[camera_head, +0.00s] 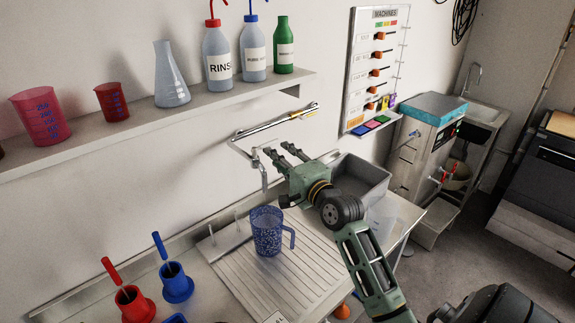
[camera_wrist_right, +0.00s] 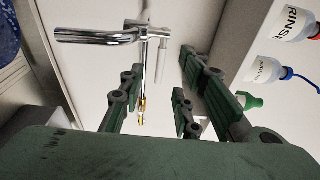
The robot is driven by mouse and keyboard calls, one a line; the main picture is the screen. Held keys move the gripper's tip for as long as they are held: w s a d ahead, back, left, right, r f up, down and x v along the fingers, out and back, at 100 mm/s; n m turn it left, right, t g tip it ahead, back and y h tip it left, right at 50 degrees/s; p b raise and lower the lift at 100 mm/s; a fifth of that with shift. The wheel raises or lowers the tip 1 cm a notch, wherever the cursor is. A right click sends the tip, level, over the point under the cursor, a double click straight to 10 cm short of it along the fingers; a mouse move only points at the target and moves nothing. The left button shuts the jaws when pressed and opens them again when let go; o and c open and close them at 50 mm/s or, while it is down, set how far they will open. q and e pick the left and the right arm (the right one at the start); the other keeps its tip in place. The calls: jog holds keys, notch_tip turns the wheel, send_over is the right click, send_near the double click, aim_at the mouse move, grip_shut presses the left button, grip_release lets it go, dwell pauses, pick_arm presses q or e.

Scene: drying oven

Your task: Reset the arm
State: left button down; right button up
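My right gripper (camera_head: 284,154) is raised in front of the wall, beside the tap (camera_head: 262,160) and above the counter. Its fingers are apart with nothing between them, and its arm comes in from the lower right. In the right wrist view, the gripper (camera_wrist_right: 155,95) shows its green finger pads spread, with the chrome tap (camera_wrist_right: 150,40) visible beyond them. My left gripper is in neither view.
A blue speckled mug (camera_head: 267,232) stands on the ribbed drainboard (camera_head: 285,285). A grey basin (camera_head: 360,180) is behind my right arm. Red (camera_head: 133,305) and blue (camera_head: 176,284) holders stand at lower left. A wall shelf (camera_head: 215,105) holds bottles and beakers.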

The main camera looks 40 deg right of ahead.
jog(key=s+a+f+n+g+y, duration=0.2)
jog(key=s+a+f+n+g, duration=0.4)
jog(key=s+a+f+n, duration=0.6)
jog(key=s+a+f+n+g, duration=0.45)
jog(key=s+f, duration=0.25)
jog(key=s, duration=0.5)
jog(key=s+a+f+n+g, duration=0.45)
jog(key=s+f, duration=0.25)
jog(key=s, duration=0.4)
notch_tip(320, 180, down, 30)
jog(key=s+f+b, duration=0.1)
jog(key=s+b, duration=0.1)
jog(key=b, duration=0.3)
jog(key=s+d+f+g+b, duration=0.2)
jog(key=s+f+b, duration=0.1)
jog(key=s+f, duration=1.3)
notch_tip(320, 180, down, 2)
jog(key=shift+s+d+f+h, duration=0.2)
jog(key=shift+s+f+h, duration=0.05)
jog(key=shift+s+h, duration=0.15)
